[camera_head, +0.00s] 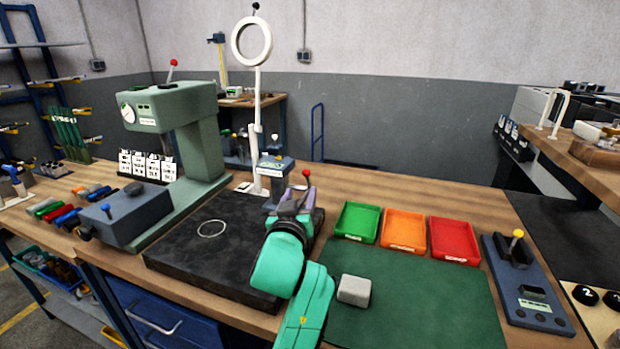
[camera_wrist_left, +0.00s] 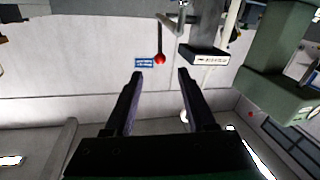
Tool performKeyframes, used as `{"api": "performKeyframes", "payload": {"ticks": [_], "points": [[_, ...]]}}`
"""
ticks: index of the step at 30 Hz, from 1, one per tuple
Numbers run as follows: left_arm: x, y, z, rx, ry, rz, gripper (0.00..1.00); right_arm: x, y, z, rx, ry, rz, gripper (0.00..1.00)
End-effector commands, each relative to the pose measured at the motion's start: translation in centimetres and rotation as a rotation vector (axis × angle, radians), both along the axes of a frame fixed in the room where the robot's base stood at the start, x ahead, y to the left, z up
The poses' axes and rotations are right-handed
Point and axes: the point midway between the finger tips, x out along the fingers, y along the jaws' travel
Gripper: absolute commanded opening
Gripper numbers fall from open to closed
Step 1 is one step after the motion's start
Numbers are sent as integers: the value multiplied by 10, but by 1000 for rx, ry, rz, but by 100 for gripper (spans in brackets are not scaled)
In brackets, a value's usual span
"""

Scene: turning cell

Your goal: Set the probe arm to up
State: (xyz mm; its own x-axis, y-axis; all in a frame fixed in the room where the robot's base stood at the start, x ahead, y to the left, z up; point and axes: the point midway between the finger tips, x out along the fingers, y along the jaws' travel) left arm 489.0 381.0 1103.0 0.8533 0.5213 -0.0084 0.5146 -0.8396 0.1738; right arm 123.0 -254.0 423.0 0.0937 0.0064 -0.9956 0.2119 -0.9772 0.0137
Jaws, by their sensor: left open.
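A grey-blue gauge stand (camera_head: 275,168) with a label stands on the dark plate at the middle of the bench. A thin arm tipped with a red ball (camera_head: 306,173) shows just right of it, ball uppermost. In the left wrist view the red ball (camera_wrist_left: 159,58) and its thin rod lie beyond my fingertips, between them in the picture, with the labelled block (camera_wrist_left: 205,60) to the right. I cannot tell for sure that this is the probe arm. My left gripper (camera_head: 299,196) is open and empty, close to the ball and apart from it. My right gripper is not in view.
A green press (camera_head: 175,112) and a blue-grey box (camera_head: 125,213) stand to the left. A white ring on a post (camera_head: 252,42) rises behind the stand. Green (camera_head: 357,222), orange (camera_head: 403,231) and red (camera_head: 454,240) trays and a grey block (camera_head: 354,290) lie right.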

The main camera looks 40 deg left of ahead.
Motion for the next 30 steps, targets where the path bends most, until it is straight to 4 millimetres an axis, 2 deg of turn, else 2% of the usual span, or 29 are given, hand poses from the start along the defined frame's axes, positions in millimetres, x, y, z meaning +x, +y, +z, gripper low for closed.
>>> {"api": "performKeyframes", "payload": {"ticks": [5,9,15,18,22,30], "points": [[17,11,4,4,-1,1,56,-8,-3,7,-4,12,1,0],[48,30,5,4,1,2,56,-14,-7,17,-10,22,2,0],[93,57,4,3,1,1,56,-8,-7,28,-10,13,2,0],[110,68,2,2,0,1,56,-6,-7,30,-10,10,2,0],[121,75,0,1,1,1,56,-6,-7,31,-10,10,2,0],[124,76,-1,0,1,0,56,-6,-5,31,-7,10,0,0]]}}
